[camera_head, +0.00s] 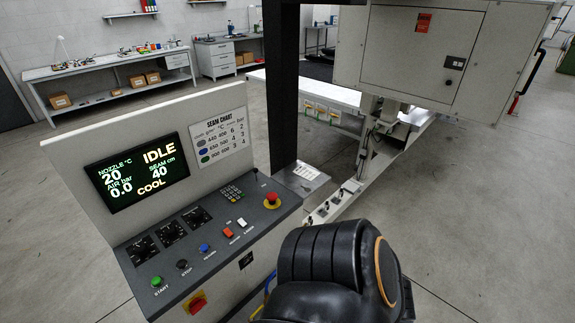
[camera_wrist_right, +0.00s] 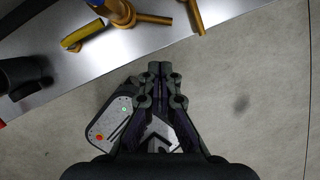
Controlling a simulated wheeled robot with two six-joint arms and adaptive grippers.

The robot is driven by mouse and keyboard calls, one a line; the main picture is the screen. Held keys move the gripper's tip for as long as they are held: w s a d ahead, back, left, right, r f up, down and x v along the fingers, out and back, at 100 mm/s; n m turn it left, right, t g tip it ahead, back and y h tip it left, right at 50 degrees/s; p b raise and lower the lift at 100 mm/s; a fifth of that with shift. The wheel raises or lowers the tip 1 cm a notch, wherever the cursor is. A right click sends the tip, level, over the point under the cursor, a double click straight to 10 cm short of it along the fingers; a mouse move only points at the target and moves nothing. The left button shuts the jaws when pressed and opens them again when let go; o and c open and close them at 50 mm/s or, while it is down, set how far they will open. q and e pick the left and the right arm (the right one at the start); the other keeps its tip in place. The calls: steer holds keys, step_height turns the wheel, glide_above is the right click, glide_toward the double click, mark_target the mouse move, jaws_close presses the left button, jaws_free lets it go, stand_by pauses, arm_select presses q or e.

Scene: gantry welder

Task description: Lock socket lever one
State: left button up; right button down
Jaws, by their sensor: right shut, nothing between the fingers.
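My right gripper (camera_wrist_right: 162,75) is shut and empty in the right wrist view. It hangs over the grey floor, just short of the edge of a metal surface (camera_wrist_right: 175,50). A brass-coloured fitting (camera_wrist_right: 122,12) with a side arm stands on that surface. A yellow-ended handle (camera_wrist_right: 82,35) points left from it. A second brass-coloured bar (camera_wrist_right: 196,18) lies to the right. I cannot tell which of these is socket lever one. The gripper appears apart from all of them. My left gripper is in neither view.
The head view shows a control console (camera_head: 210,240) with a screen (camera_head: 137,172) reading IDLE and a red emergency button (camera_head: 271,198). A dark column (camera_head: 282,90) stands behind it. A grey cabinet (camera_head: 420,55) is at the upper right. Floor at the right is clear.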

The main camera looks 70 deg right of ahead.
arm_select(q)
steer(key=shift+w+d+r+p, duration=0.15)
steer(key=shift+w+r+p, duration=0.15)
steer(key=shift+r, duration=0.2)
arm_select(e)
steer(key=w+v, duration=0.1)
steer(key=v, duration=0.5)
steer(key=shift+s+r, duration=0.35)
steer(key=shift+d+f, duration=0.1)
steer(key=s+a+f+m+b, duration=0.1)
steer(key=s+f+m+b, duration=0.1)
steer(key=f+m, duration=0.5)
steer(key=s+a+f+m+b, duration=0.2)
steer(key=f+m, duration=0.5)
arm_select(q)
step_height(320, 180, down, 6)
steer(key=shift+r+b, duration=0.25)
steer(key=shift+b, duration=0.5)
arm_select(e)
steer(key=s+a+f+m+g+y, duration=0.1)
steer(key=s+a+f+m, duration=0.3)
steer(key=a+f+m, duration=0.5)
steer(key=a+m+y, duration=0.1)
steer(key=m, duration=0.1)
steer(key=shift+a+m, duration=0.4)
